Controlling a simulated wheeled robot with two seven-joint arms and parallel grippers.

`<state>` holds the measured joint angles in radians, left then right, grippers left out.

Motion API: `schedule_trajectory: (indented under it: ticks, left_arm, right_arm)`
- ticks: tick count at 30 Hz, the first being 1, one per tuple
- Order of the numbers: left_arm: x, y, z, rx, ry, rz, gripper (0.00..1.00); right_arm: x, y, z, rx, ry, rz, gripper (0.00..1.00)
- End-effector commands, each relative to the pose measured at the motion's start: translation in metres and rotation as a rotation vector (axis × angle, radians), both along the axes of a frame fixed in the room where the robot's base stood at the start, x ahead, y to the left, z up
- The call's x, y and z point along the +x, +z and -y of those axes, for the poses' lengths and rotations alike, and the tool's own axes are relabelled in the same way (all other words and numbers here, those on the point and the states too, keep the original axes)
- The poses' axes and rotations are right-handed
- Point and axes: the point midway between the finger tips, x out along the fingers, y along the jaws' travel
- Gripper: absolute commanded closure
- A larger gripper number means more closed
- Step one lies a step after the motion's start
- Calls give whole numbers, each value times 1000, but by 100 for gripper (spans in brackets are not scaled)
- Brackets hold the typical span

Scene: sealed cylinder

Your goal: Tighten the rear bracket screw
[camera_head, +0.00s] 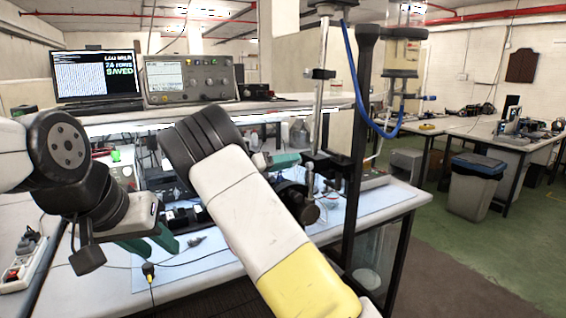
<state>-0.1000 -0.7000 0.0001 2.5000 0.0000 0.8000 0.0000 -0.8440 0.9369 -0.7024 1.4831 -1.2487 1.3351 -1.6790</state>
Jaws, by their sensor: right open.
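A clear cylinder (404,58) with a dark collar hangs high beside a black post (358,130). A thinner metal rod (322,110) to the left carries a small dark bracket (320,74). I cannot make out which screw is the rear bracket screw. My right gripper (284,160) shows green fingers near the rod, beyond my forearm; it is open, and my forearm hides part of it. My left gripper (150,243) has green fingers low over the left of the bench; their gap is unclear. Neither gripper visibly holds anything.
The bench (392,200) bears a blue mat, a yellow-black probe (148,270) and dark devices partly hidden by my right arm. A laptop (97,76) and an instrument (190,78) stand on the shelf. A blue hose (362,105) loops beside the post.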

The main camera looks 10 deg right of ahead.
Motion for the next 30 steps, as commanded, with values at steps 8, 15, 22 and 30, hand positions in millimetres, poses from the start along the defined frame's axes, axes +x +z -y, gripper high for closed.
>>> schedule_trajectory:
  ticks: [8, 15, 22, 30]
  left_arm:
    - [0, 0, 0, 0, 0, 0, 64]
    - [0, 0, 0, 0, 0, 0, 64]
    - [0, 0, 0, 0, 0, 0, 64]
    - [0, 0, 0, 0, 0, 0, 64]
  right_arm:
    - [5, 0, 15, 0, 0, 1, 56]
    - [5, 0, 15, 1, -1, 1, 70]
    - [5, 0, 14, 2, 0, 0, 100]
    - [5, 0, 14, 10, 0, 23, 100]
